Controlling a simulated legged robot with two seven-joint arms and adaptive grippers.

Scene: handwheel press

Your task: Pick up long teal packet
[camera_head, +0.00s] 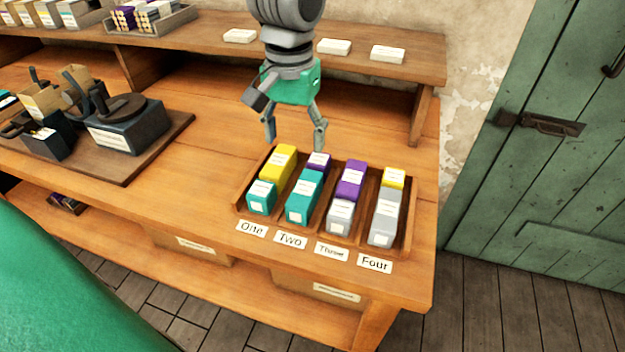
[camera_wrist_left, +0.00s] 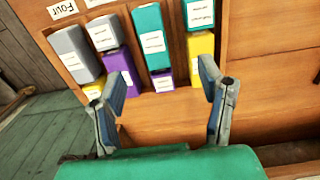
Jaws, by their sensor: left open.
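The long teal packet (camera_head: 303,196) lies in the compartment labelled Two of the wooden tray (camera_head: 240,208), with a short purple packet (camera_head: 319,162) behind it. In the left wrist view the long teal packet (camera_wrist_left: 152,35) shows near the top middle. My left gripper (camera_head: 295,148) is open and empty, pointing down behind the tray. In the left wrist view my left gripper (camera_wrist_left: 163,72) has its fingers spread, with the purple packet and the long teal packet beyond them. My right gripper is not in view.
A short teal packet (camera_head: 261,197) and a yellow packet (camera_head: 278,164) fill compartment One. Purple and grey packets fill Three; yellow and grey fill Four. A raised shelf (camera_head: 375,65) runs behind. A dark press (camera_head: 125,125) stands on a board at left.

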